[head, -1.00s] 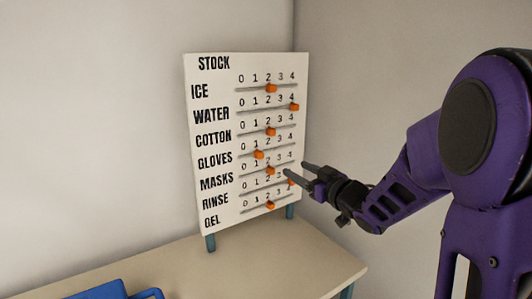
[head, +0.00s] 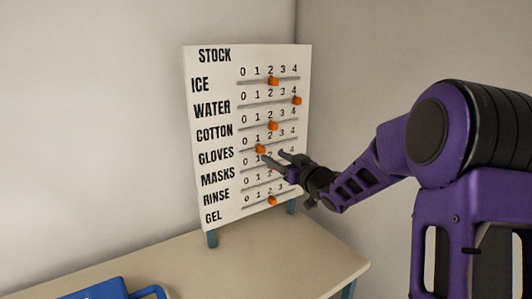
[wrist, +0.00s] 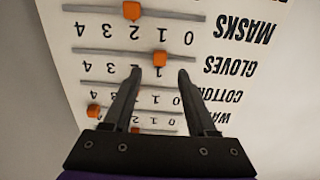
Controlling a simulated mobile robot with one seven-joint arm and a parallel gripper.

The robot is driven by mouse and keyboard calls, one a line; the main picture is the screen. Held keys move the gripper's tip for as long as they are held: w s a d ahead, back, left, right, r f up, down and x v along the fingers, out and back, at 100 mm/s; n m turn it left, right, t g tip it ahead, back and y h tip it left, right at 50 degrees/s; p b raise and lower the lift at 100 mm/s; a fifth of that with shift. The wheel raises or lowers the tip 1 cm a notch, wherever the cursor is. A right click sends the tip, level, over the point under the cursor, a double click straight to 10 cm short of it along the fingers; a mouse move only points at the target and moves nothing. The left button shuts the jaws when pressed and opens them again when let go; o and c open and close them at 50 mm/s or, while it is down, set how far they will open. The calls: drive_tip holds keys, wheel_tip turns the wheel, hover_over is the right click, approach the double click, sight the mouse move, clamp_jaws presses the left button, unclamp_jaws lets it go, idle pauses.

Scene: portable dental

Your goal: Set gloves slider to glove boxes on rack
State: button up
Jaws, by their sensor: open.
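A white STOCK board (head: 215,190) stands upright with labelled slider rows. The GLOVES row's orange knob (head: 261,149) is at about 1; in the wrist view, upside down, the same knob (wrist: 160,58) shows just beyond the gap between my fingertips. My gripper (head: 272,155) is open and empty in front of the board, its fingertips close to that knob. In the wrist view my gripper (wrist: 159,72) has one finger on either side of the knob's line; contact cannot be told. No glove boxes or rack are in view.
The COTTON knob (head: 273,126) and WATER knob (head: 297,100) sit above, the GEL knob (head: 272,200) below. The MASKS knob (wrist: 131,10) is near 2. A blue object (head: 105,290) lies on the beige table (head: 240,258). Walls rise behind and to the right.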

sight(263, 150)
drive_tip(key=shift+x, duration=2.75)
clamp_jaws()
